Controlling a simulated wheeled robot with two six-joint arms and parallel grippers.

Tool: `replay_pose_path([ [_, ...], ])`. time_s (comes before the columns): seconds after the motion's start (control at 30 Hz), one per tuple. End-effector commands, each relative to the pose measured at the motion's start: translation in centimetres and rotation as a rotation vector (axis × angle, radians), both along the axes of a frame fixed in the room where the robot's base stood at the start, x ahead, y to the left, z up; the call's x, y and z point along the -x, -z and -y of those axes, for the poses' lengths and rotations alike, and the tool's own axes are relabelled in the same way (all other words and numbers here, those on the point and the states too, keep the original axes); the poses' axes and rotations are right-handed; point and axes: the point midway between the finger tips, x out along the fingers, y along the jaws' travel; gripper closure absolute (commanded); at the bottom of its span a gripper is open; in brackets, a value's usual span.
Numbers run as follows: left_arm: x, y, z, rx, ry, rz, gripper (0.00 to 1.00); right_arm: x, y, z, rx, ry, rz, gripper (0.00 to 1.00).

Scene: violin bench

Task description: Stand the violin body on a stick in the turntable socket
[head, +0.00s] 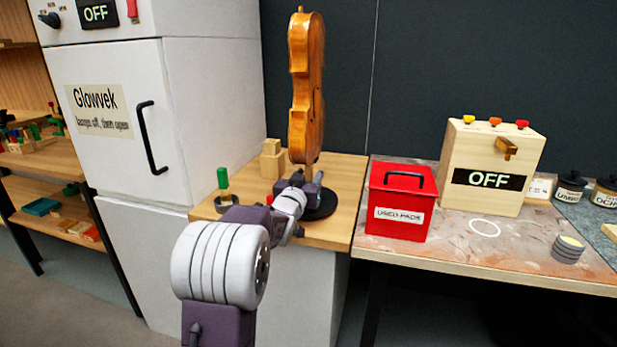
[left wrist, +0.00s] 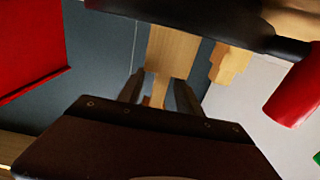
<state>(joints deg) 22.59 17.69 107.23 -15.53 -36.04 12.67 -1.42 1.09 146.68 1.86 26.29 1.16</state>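The orange-brown violin body (head: 306,85) stands upright, edge-on, on a short stick (head: 308,169) above the black turntable (head: 320,204) in the head view. The stick's lower end and the socket are hidden behind my gripper. My left gripper (head: 303,182) is at the stick just below the violin, its fingers apart on either side. In the left wrist view, a pale wooden piece, seemingly the stick (left wrist: 158,88), shows between the two dark fingers, with gaps beside it. The violin is mostly hidden there by the gripper body. My right gripper is not in view.
A stepped wooden block (head: 271,160) and a green-handled tool (head: 223,185) stand left of the turntable, beside the white cabinet (head: 120,115). A red used-pads box (head: 401,203) stands to the right, with a switch box (head: 492,165) and jars (head: 570,187) beyond.

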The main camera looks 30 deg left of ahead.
Motion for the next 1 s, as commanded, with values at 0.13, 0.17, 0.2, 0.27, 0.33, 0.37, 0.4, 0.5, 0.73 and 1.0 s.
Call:
replay_pose_path([
  [0.13,0.1,0.1,0.0,0.001,0.0,-0.003,0.58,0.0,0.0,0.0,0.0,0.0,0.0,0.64],
  [0.17,0.2,0.1,0.0,0.001,0.0,-0.003,0.58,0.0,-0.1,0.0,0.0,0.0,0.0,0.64],
  [0.2,0.5,0.0,0.1,0.001,0.0,-0.003,0.58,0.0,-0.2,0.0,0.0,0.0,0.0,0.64],
  [0.27,1.4,-0.1,0.3,0.001,-0.001,-0.003,0.58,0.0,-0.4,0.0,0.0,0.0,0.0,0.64],
  [0.33,2.7,-0.2,0.6,0.001,-0.001,-0.003,0.58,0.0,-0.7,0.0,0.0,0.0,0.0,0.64],
  [0.37,3.3,-0.2,0.7,0.0,-0.001,-0.002,0.58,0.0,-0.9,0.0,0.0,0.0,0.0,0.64],
  [0.4,4.1,-0.2,0.9,0.0,-0.002,-0.002,0.58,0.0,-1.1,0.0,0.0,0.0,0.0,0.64],
  [0.5,6.1,-0.2,1.4,0.0,-0.001,-0.001,0.58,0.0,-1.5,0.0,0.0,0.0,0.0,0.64],
  [0.73,8.7,0.0,2.1,0.0,-0.001,0.0,0.58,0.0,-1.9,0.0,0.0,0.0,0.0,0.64],
  [1.0,8.8,0.1,2.1,0.0,0.0,0.0,0.58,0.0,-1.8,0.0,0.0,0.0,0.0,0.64],
])
